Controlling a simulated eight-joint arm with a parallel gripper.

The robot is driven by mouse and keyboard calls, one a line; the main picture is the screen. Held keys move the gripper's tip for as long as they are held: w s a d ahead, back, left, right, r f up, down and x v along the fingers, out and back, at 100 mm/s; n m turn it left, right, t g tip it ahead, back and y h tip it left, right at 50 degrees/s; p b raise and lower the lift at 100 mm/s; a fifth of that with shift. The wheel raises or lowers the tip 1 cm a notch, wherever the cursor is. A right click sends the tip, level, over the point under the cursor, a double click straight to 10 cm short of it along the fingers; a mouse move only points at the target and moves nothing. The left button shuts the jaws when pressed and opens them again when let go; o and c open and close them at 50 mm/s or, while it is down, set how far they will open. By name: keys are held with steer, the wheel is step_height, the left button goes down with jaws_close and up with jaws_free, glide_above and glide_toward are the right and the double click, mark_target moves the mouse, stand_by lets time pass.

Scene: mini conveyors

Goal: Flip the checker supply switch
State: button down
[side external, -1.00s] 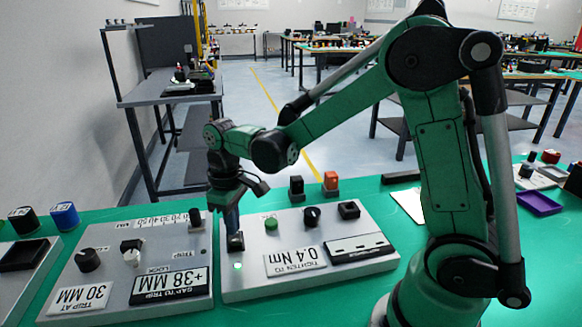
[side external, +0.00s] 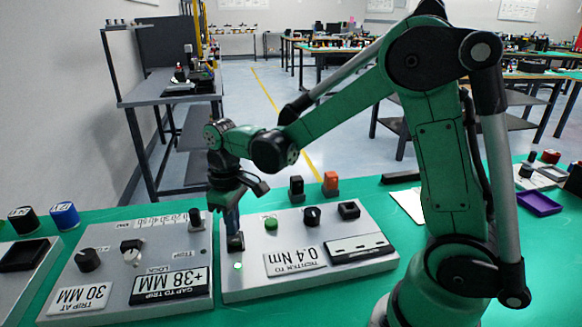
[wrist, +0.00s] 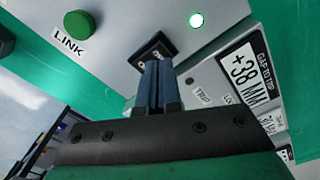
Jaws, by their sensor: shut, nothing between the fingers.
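A black switch (wrist: 153,48) sits on the light grey checker panel (wrist: 110,12) in the wrist view. Its white lettering is partly hidden by my fingers. My gripper (wrist: 155,70) is shut and empty, pointing down with its tips at the switch. They look to be touching or just above it; I cannot tell which. In the side view my gripper (side external: 234,232) stands over the left end of the 0.4 Nm panel (side external: 300,284), where the switch (side external: 236,242) is mostly covered.
The checker panel also carries a green button (side external: 271,223), a black knob (side external: 312,216) and a black square socket (side external: 349,210). The +38 MM panel (side external: 120,262) stands close on the left. Black and orange blocks (side external: 330,184) stand behind the checker panel.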

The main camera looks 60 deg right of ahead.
steer(key=shift+f, duration=1.15)
stand_by(0.4)
steer(key=shift+r, duration=3.5)
